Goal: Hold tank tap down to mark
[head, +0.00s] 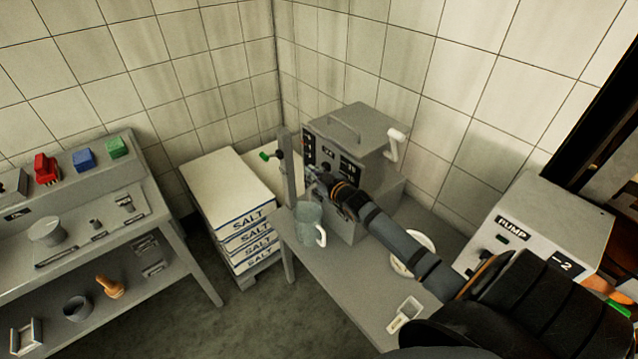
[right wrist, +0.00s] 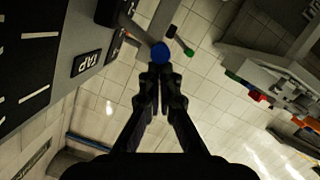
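My right arm reaches in from the lower right, and its gripper (head: 318,180) is at the front of a grey box-shaped tank (head: 372,128) with dark labels. In the right wrist view the fingers (right wrist: 160,72) are together with nothing visible between them. A round blue knob (right wrist: 160,52), possibly the tap, lies just beyond the fingertips; I cannot tell whether they touch it. A grey-blue jug (head: 309,222) with a pale handle stands below the gripper. The wrist view shows a dark panel with a label (right wrist: 86,64) and a scale at left. No mark is clearly readable.
A grey upright post (head: 288,170) stands left of the gripper, near a green-tipped lever (head: 265,156). Stacked salt boxes (head: 228,190) stand further left. A pump box (head: 540,225) and a white round dish (head: 425,243) are at right. The table front (head: 335,275) is mostly clear.

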